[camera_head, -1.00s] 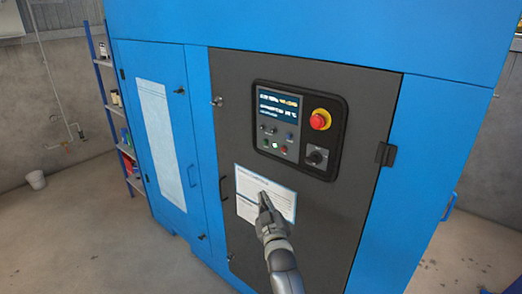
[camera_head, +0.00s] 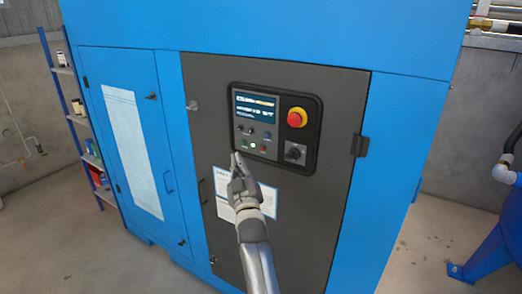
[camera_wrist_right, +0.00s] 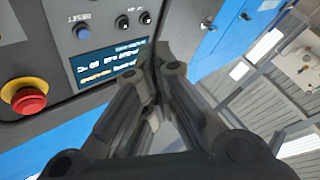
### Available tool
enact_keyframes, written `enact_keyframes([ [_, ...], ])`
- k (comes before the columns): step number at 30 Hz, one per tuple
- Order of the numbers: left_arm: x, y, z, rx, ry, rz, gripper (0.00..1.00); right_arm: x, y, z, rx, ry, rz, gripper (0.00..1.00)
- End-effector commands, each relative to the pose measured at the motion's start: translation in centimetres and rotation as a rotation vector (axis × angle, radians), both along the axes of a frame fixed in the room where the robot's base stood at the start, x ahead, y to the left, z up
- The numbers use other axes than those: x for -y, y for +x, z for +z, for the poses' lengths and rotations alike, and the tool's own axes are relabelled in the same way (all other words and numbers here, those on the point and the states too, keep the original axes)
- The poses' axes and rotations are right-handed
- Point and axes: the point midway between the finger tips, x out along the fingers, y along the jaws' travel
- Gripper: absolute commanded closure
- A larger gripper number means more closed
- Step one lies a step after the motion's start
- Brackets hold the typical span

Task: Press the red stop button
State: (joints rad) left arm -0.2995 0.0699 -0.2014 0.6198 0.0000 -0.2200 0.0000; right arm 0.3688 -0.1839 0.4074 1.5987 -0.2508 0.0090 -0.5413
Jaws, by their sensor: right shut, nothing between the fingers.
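The red stop button (camera_head: 296,117) sits on a yellow ring at the upper right of the black control panel (camera_head: 311,158). It also shows at the left edge of the right wrist view (camera_wrist_right: 28,100). My right gripper (camera_head: 236,157) is shut and empty, in front of the cabinet door. In the head view its tip appears at the panel's lower left corner, to the left of and below the button. It also shows in the right wrist view (camera_wrist_right: 154,62), pointing past the display (camera_wrist_right: 112,65). The gap to the panel is hard to judge. My left gripper is not in view.
The panel also carries a black rotary switch (camera_head: 295,153) below the button and several small buttons. The panel is on a dark door of a large blue cabinet (camera_head: 270,30). A blue shelf rack (camera_head: 75,115) stands left, blue equipment (camera_head: 492,245) right.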

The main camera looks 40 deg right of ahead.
Motion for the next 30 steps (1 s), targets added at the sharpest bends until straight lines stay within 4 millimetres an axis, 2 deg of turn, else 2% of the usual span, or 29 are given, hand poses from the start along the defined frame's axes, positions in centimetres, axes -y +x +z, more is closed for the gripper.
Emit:
enact_keyframes([
  [7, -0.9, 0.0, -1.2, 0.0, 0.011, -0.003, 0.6, 3.1, 1.2, -0.3, -0.003, -0.006, -0.002, 1.0],
  [15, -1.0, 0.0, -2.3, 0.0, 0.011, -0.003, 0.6, 6.4, 2.5, -0.3, -0.004, -0.006, -0.002, 1.0],
  [21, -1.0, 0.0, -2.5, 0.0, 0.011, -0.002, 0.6, 7.5, 3.0, -0.2, -0.004, -0.005, -0.001, 1.0],
  [30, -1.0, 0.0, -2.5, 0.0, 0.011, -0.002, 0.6, 7.7, 3.1, -0.2, -0.005, -0.004, -0.001, 1.0],
])
